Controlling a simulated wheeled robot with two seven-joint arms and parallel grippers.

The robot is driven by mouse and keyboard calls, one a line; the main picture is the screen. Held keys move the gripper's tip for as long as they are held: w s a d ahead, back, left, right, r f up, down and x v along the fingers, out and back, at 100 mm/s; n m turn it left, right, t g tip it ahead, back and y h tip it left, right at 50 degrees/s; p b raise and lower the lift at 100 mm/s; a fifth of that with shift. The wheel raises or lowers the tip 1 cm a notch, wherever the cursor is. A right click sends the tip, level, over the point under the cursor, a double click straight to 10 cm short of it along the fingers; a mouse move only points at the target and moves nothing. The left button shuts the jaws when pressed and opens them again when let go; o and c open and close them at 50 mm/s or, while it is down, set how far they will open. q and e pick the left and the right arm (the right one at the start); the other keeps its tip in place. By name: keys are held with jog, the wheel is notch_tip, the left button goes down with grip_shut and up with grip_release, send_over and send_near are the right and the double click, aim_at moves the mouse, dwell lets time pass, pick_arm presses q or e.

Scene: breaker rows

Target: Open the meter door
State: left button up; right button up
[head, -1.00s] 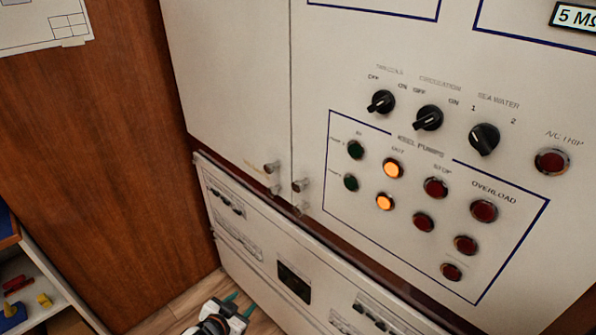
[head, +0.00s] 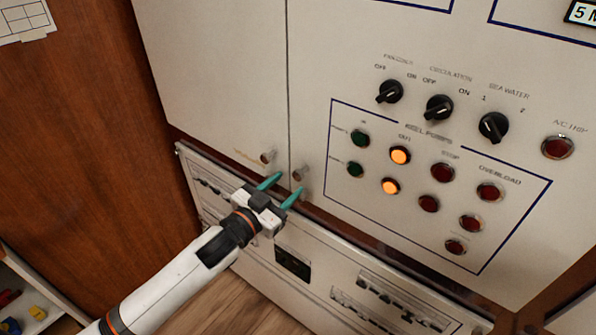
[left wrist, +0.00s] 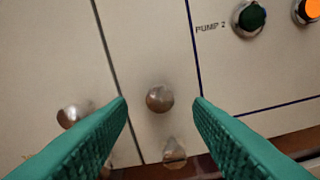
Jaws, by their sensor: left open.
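Two pale cabinet doors meet at a vertical seam: the left door (head: 215,70) is plain, and the right door (head: 430,40) carries switches and lamps. Each has a small round metal knob near its lower corner by the seam, the left knob (head: 267,155) and the right knob (head: 300,174). Neither door shows a readable meter label; both look shut. My left gripper (head: 281,189) is open and empty, its green fingers pointing up at the knobs from below. In the left wrist view the right knob (left wrist: 159,98) sits between the fingertips, ahead of them. My right gripper is out of view.
A lower panel (head: 350,270) with slots and a dark window runs below the doors. Black rotary switches (head: 439,108) and lit orange lamps (head: 400,155) are on the right. A wooden wall (head: 80,130) is at left, and a shelf with small coloured things stands lower left.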

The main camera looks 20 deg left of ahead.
aim_at(297, 177)
pick_arm(q)
jog(key=x, duration=0.5)
jog(key=shift+w+d+p, duration=0.1)
jog(key=shift+w+p, duration=0.15)
jog(key=shift+p, duration=0.15)
grip_shut()
